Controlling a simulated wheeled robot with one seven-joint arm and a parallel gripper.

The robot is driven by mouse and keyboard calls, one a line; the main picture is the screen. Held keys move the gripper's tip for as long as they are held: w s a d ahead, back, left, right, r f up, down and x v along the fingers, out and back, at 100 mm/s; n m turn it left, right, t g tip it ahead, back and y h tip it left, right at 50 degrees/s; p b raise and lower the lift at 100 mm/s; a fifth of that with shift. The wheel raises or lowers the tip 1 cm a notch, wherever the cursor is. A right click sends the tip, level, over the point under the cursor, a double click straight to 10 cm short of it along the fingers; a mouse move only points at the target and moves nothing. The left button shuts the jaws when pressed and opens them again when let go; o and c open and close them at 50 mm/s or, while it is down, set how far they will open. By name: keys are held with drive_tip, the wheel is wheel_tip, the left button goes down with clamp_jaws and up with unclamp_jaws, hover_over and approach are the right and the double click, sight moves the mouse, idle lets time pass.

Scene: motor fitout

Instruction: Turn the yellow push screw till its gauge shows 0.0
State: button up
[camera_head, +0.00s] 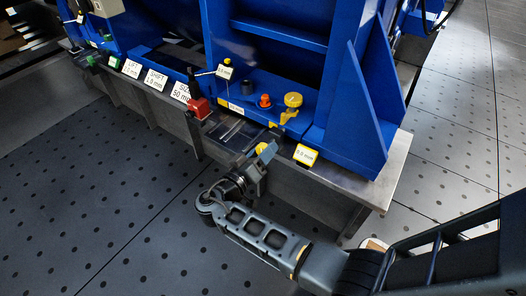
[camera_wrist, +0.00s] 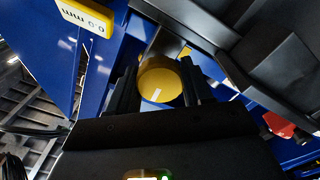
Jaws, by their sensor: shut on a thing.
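The yellow push screw's round head (camera_wrist: 160,82) bears a white mark and sits between my two fingers in the wrist view. In the head view the yellow screw (camera_head: 261,148) shows at the front edge of the bench. My gripper (camera_head: 264,153) is shut on it; the wrist view shows a dark finger at each side of the head (camera_wrist: 158,88). The yellow-framed gauge (camera_head: 306,155) stands just right of the screw. It seems to read 0.6 mm, small in the head view. The same gauge (camera_wrist: 83,16) appears upside down in the wrist view.
A blue machine frame (camera_head: 350,120) rises behind. Another yellow knob (camera_head: 292,100) and an orange knob (camera_head: 264,101) stand on its foot. A red block (camera_head: 199,108) and white signs (camera_head: 156,80) lie left along the bench. The perforated floor in front is open.

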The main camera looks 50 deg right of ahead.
drive_tip(key=shift+f+m, duration=0.1)
drive_tip(key=shift+m, duration=0.4)
drive_tip(key=o, duration=1)
drive_tip(key=shift+o, duration=0.2)
drive_tip(key=a+p, duration=0.1)
drive_tip(key=a, duration=0.7)
drive_tip(key=shift+s, duration=0.15)
drive_tip(key=shift+d, duration=0.1)
idle(0.9)
